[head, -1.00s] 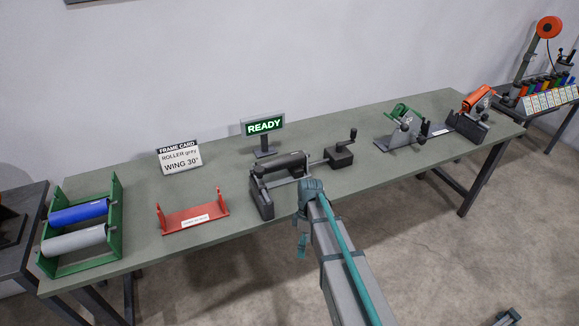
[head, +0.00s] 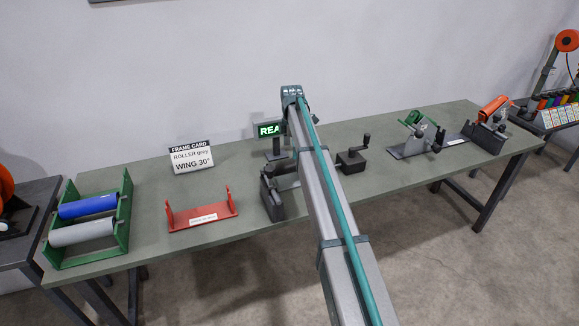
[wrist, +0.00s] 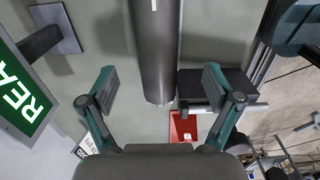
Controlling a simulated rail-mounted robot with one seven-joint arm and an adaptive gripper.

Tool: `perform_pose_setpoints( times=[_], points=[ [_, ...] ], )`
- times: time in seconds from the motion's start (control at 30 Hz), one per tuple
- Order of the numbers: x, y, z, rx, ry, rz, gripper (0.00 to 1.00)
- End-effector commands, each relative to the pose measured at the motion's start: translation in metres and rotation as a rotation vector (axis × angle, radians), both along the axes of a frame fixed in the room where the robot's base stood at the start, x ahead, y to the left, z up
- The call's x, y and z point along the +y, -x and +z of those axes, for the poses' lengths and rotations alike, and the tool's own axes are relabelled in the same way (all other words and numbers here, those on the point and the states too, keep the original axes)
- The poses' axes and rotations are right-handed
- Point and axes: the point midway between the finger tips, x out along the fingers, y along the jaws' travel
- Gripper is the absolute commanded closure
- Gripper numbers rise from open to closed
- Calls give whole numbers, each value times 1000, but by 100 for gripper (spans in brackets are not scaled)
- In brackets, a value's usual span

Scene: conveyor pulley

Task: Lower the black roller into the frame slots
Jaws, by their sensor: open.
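The black roller (wrist: 154,45) runs lengthwise down the middle of the wrist view, its near end between my gripper's spread fingers. My gripper (wrist: 158,85) is open, with a finger apart from the roller on each side. A black block (wrist: 216,88), apparently part of the dark frame, sits just right of the roller end. In the head view the dark frame (head: 270,200) stands mid-table, partly covered by my arm. My arm hides the gripper and most of the roller there. I cannot tell whether the roller rests in the slots.
The READY sign (head: 268,130) stands behind the frame, close to my arm. A red bracket (head: 201,213), a card (head: 191,158) and a green rack (head: 122,222) with blue (head: 88,206) and grey (head: 83,233) rollers stand left. A crank block (head: 352,161) is right of my arm.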

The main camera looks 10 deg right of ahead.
Motion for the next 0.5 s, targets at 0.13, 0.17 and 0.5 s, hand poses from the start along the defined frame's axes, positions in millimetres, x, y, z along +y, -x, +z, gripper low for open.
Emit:
perform_pose_setpoints(
  times=[0.13, 0.17, 0.5],
  points=[
    [0, 1, -20, 1, -1, -1, 10],
    [0, 1, -23, 1, -1, -1, 10],
    [-2, -3, -46, 2, -1, -2, 10]
  ],
)
